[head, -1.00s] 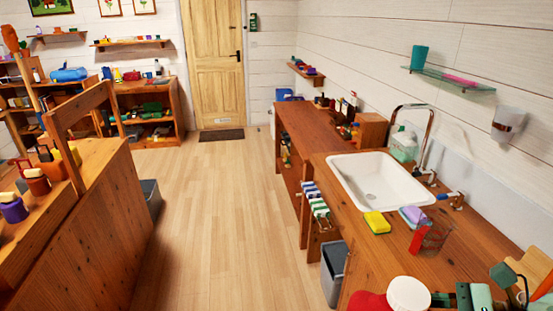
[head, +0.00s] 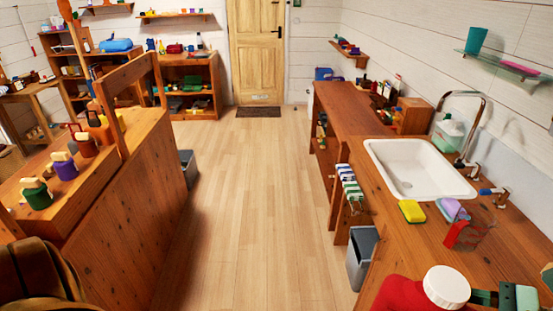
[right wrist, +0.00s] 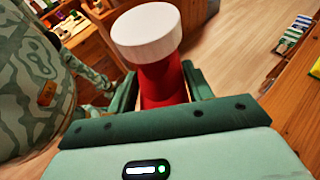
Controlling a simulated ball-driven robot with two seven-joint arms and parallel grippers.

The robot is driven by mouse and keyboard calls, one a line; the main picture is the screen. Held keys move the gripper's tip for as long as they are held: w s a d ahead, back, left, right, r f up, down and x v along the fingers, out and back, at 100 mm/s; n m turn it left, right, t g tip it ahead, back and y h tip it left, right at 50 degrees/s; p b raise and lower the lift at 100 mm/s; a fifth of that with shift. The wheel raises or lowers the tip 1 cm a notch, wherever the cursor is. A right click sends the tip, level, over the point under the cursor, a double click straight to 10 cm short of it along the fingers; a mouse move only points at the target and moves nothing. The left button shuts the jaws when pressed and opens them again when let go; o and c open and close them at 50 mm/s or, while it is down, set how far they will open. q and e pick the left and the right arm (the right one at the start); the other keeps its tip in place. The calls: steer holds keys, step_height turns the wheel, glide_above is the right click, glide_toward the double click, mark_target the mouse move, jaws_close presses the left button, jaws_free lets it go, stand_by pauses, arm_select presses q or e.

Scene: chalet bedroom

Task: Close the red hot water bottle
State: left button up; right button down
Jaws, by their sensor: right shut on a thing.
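The red hot water bottle (head: 402,294) is at the bottom right of the head view, cut by the lower edge. Its wide white cap (head: 447,287) sits on top. In the right wrist view the red neck (right wrist: 162,80) stands between my fingers, with the white cap (right wrist: 146,30) above them. I cannot tell how tight the cap is. My right gripper (right wrist: 160,92) is shut on the bottle's neck. Its green parts (head: 505,297) show right of the cap in the head view. My left gripper is not in view.
A wooden counter (head: 400,250) with a white sink (head: 420,168) runs along the right. A yellow sponge (head: 411,211), a purple sponge (head: 453,209) and a red item (head: 463,236) lie near its front. A grey bin (head: 361,258) stands below. The middle floor (head: 255,190) is clear.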

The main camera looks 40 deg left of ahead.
steer(key=shift+d+r+t, duration=0.3)
steer(key=shift+d+t, duration=0.1)
steer(key=s+d+m+t+h, duration=0.1)
steer(key=d+m+t, duration=0.6)
steer(key=d, duration=0.7)
steer(key=shift+s+r+m+t+h, duration=0.3)
steer(key=shift+s+r+t+h, duration=0.15)
steer(key=shift+h, duration=0.35)
